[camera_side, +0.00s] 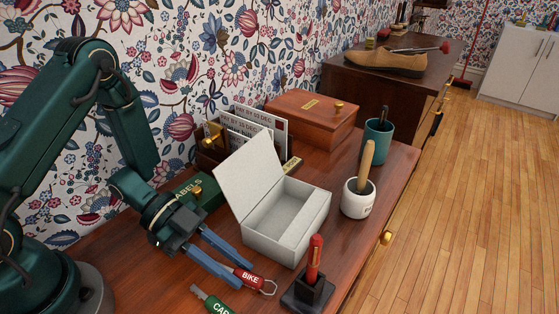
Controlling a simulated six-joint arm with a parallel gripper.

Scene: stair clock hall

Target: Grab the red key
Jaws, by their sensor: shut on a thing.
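The red key (251,279) has a red tag marked BIKE and a metal ring at its right end. My gripper (239,274) is low over the front of the wooden desk, with its two blue fingers shut on the left end of the red tag. The part of the key between the fingers is hidden. I cannot tell whether the key touches the desk. A green key (216,304) with a tag lettered CA lies just in front, cut off by the picture's lower edge.
An open white box (262,245) stands close behind the key. A dark holder (308,291) with an upright red pen is to its right. A white pot (357,204), teal cup (377,142), wooden box (311,125) and green LABELS box (208,192) stand farther back.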

